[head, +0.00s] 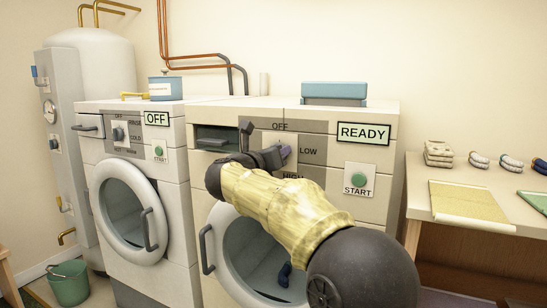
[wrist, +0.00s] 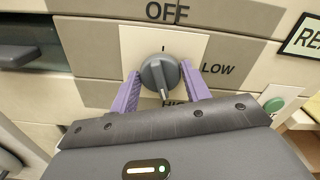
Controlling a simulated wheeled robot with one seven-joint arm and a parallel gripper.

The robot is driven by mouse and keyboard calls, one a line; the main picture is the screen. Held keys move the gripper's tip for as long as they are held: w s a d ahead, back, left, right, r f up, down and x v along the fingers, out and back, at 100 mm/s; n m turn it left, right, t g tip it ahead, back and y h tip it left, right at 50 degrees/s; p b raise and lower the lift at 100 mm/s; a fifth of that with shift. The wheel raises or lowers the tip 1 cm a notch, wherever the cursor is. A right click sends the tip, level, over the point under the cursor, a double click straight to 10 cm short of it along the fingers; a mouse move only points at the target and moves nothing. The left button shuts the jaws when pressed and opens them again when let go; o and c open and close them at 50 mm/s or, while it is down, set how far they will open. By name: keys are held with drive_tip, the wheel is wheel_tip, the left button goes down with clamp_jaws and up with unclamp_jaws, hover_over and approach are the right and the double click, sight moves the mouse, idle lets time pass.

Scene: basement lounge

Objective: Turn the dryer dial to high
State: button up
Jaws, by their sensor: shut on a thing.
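The dryer (head: 350,205) is the right-hand machine, with a READY display and a START button (head: 358,179). Its dark grey dial (wrist: 158,72) sits on a pale plate, with OFF above, LOW at right and HIGH below. The dial's ridge points downward in the wrist view, toward the partly covered HIGH label. My gripper (wrist: 160,76) has its two purple fingers on either side of the dial, shut on it. In the head view my gripper (head: 272,156) hides most of the dial.
A washer (head: 135,200) with an OFF display stands to the left. A blue box (head: 334,92) sits on the dryer. A table (head: 428,200) at right holds folded cloths and a yellow mat (head: 472,200). A green bucket (head: 69,283) stands on the floor at left.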

drive_tip(key=shift+f, duration=0.1)
drive_tip(key=o, duration=1)
drive_tip(key=shift+c, duration=0.2)
drive_tip(key=p+v, duration=0.2)
drive_tip(key=v, duration=1.5)
drive_tip(key=shift+p, duration=0.3)
drive_tip(key=shift+s+a, duration=0.1)
